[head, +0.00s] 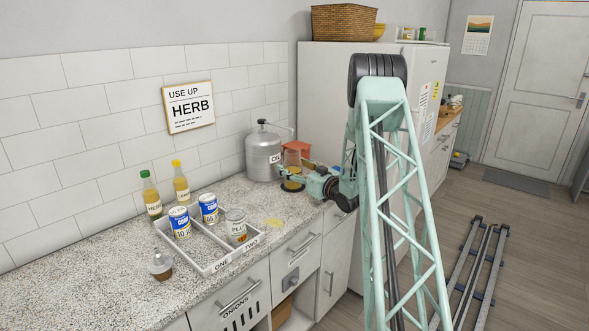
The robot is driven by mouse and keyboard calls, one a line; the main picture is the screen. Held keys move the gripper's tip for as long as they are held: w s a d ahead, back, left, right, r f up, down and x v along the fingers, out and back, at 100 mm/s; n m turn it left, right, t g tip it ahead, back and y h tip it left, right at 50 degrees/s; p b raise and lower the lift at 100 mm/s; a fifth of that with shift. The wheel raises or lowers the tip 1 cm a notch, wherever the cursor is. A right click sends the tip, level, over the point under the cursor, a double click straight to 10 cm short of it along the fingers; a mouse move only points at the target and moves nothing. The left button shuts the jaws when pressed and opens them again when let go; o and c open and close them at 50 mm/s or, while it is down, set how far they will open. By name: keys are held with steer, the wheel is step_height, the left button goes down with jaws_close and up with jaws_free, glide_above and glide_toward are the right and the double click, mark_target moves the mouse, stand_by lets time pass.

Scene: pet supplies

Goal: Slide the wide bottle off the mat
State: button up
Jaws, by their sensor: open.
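A wide, clear bottle (293,158) stands at the back of the counter, beside the fridge. A yellow-amber patch shows at its lower part (292,185); I cannot tell whether this is its contents or a mat under it. My gripper (287,176) comes in from the right at the bottle's lower half and covers part of it. Its jaws are open. I cannot tell whether they touch the bottle. No mat is clearly visible; its edges are hidden or too small to tell.
A divided white tray (212,268) holds several cans. Two oil bottles (151,195) (181,184) stand near the wall. A pale yellow patch (274,223) lies on otherwise clear counter.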

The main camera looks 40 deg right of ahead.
steer(key=shift+c, duration=0.9)
steer(key=c, duration=1.1)
steer(key=shift+a, duration=0.1)
